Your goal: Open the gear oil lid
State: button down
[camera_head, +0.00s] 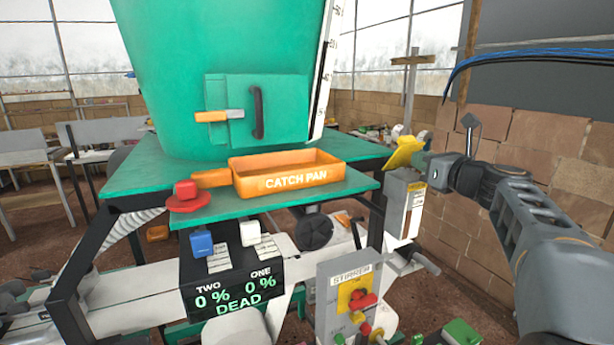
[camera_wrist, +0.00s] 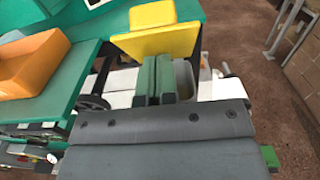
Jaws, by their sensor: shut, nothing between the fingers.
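The yellow lid (camera_head: 404,153) sits at the top of a grey box (camera_head: 403,205) with a level window, right of the green bench. The lid is tilted up, not lying flat on the box. In the wrist view the lid (camera_wrist: 158,36) is a yellow plate with a raised yellow tab. My gripper (camera_head: 424,163) is just right of the lid, its green fingers together with nothing between them. In the wrist view the fingertips (camera_wrist: 156,62) overlap the lid's lower edge; I cannot tell whether they touch it. Part of the box is hidden behind the fingers.
An orange catch pan (camera_head: 287,182) stands on the green bench (camera_head: 135,172) under a big green hopper (camera_head: 225,45). A red knob (camera_head: 186,195) and a "DEAD" display panel (camera_head: 232,290) are at front left. A brick wall (camera_head: 540,150) is at right.

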aim_at(409, 151)
jog(key=shift+r+p+x, duration=0.2)
jog(key=shift+p+x, duration=0.2)
jog(key=shift+x, duration=0.4)
jog(key=shift+r+p+x, duration=0.15)
jog(key=shift+p+x, duration=0.2)
jog(key=shift+x, duration=0.45)
jog(key=shift+r+p+x, duration=0.2)
jog(key=shift+p+x, duration=0.2)
jog(key=shift+x, duration=0.35)
jog(key=shift+b+v, duration=0.5)
jog(key=shift+v, duration=1.45)
